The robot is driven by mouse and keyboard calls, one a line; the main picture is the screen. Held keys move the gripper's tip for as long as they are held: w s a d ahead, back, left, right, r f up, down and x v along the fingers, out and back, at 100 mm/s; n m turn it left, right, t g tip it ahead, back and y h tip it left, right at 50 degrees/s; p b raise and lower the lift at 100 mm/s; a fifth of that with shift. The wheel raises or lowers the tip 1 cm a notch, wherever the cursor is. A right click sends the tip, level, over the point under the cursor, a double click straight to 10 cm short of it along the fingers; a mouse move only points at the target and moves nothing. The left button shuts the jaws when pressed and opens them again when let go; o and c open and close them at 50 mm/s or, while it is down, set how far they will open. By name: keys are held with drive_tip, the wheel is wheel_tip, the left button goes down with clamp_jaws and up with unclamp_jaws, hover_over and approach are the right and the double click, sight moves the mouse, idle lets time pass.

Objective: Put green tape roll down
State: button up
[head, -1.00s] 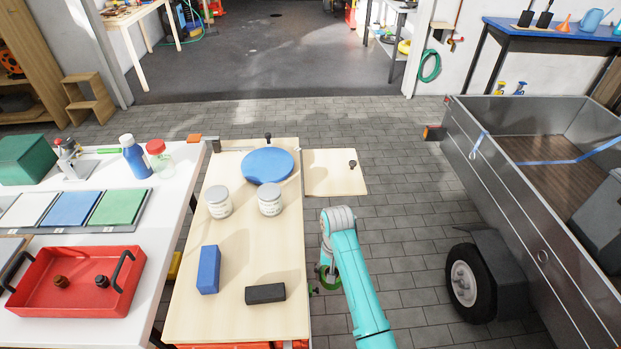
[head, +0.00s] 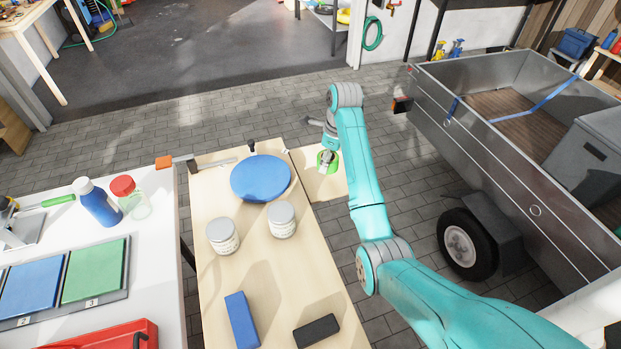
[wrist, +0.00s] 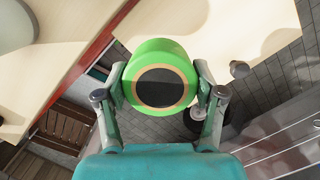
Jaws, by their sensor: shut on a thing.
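My gripper (wrist: 160,78) is shut on the green tape roll (wrist: 158,47), with one finger on each side of it. The roll has a tan core and a dark centre in the wrist view. In the head view the green tape roll (head: 334,164) shows below my gripper (head: 328,160), in front of the small pale side board (head: 308,187). In the wrist view the roll appears over the floor and the edge of the side board (wrist: 240,30). I cannot tell its exact height above the board.
A blue disc (head: 261,178), two lidded jars (head: 222,236) (head: 282,220), a blue block (head: 241,320) and a black block (head: 316,331) occupy the wooden bench (head: 275,285). A metal trailer (head: 500,150) is at right.

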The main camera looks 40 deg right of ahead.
sight(324, 183)
drive_tip(key=shift+w+d+r+m, duration=0.25)
drive_tip(key=shift+w+r+m, duration=0.05)
drive_tip(key=shift+r+m, duration=0.1)
drive_tip(key=shift+w+f, duration=0.15)
drive_tip(key=shift+f, duration=4.8)
drive_tip(key=o, duration=1.2)
drive_tip(key=shift+f, duration=0.1)
